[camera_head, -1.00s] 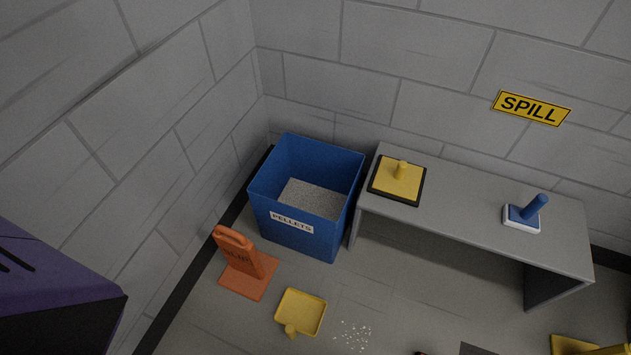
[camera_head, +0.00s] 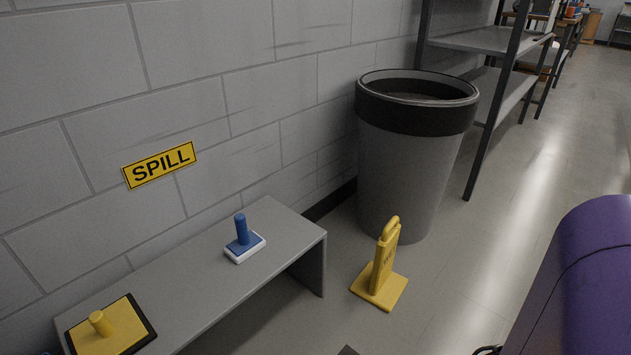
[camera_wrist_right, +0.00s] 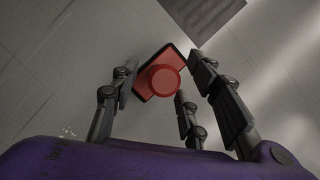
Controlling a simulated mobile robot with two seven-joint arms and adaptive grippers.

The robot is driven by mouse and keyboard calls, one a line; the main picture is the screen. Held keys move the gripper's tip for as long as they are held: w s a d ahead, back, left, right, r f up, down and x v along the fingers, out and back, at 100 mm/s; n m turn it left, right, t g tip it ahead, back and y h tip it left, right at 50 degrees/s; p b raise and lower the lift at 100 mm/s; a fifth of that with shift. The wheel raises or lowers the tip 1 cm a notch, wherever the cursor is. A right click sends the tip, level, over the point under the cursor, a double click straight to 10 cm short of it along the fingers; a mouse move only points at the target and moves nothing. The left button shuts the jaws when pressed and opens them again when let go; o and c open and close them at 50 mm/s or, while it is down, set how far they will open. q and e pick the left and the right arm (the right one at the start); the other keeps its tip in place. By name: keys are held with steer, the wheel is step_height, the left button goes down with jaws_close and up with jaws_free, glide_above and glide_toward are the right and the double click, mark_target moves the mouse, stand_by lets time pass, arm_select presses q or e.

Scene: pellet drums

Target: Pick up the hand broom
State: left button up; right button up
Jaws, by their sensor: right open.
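In the right wrist view, a red tool (camera_wrist_right: 163,82) with a round upright handle seen end-on and a dark edge along its base stands on the floor; it looks like a hand broom. My right gripper (camera_wrist_right: 160,72) is open, its fingers spread on both sides of the red tool. I cannot tell whether any finger touches it. In the head view, a blue-handled brush (camera_head: 242,239) with a white base stands on the grey bench, away from my gripper. My left gripper is not in view.
The grey bench (camera_head: 190,296) also bears a yellow plate tool with a black edge (camera_head: 108,328). A yellow floor sign (camera_head: 383,272) and a large grey bin (camera_head: 408,165) stand to its right. A dark striped grate (camera_wrist_right: 205,15) and white pellets (camera_wrist_right: 68,132) are on the floor.

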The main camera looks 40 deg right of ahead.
steer(key=shift+w+d+f, duration=0.15)
steer(key=shift+f, duration=0.45)
steer(key=shift+r, duration=0.1)
jaws_close()
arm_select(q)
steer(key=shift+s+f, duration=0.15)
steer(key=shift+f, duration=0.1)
arm_select(e)
steer(key=shift+r, duration=0.25)
step_height(320, 180, up, 9)
steer(key=p, duration=0.5)
steer(key=shift+w, duration=0.1)
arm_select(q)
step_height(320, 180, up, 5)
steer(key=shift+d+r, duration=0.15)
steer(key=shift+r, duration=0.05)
arm_select(e)
steer(key=shift+r, duration=0.25)
